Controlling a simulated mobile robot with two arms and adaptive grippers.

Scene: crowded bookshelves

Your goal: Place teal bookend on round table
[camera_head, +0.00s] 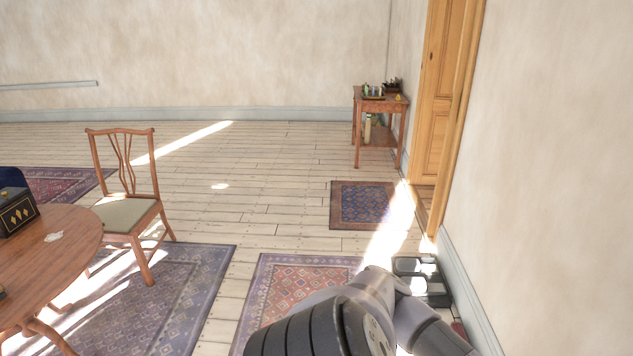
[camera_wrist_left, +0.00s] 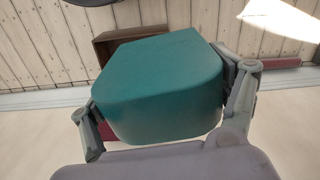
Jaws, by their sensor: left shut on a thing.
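The teal bookend (camera_wrist_left: 165,85) fills the middle of the left wrist view. My left gripper (camera_wrist_left: 160,100) is shut on it, with a finger against each side. The bookend does not show in the head view. The round table (camera_head: 55,262) is a brown wooden one, cut off by the left edge of the head view. A grey arm of mine fills the bottom middle of the head view. I cannot tell whether the grey parts beyond it belong to a gripper, and no right gripper shows clearly.
A black box with gold diamonds (camera_head: 16,213) and a small white item (camera_head: 54,236) lie on the round table. A wooden chair (camera_head: 128,210) stands at its right side. Patterned rugs cover parts of the floor. A small side table (camera_head: 381,103) stands far back beside a wooden door (camera_head: 440,95).

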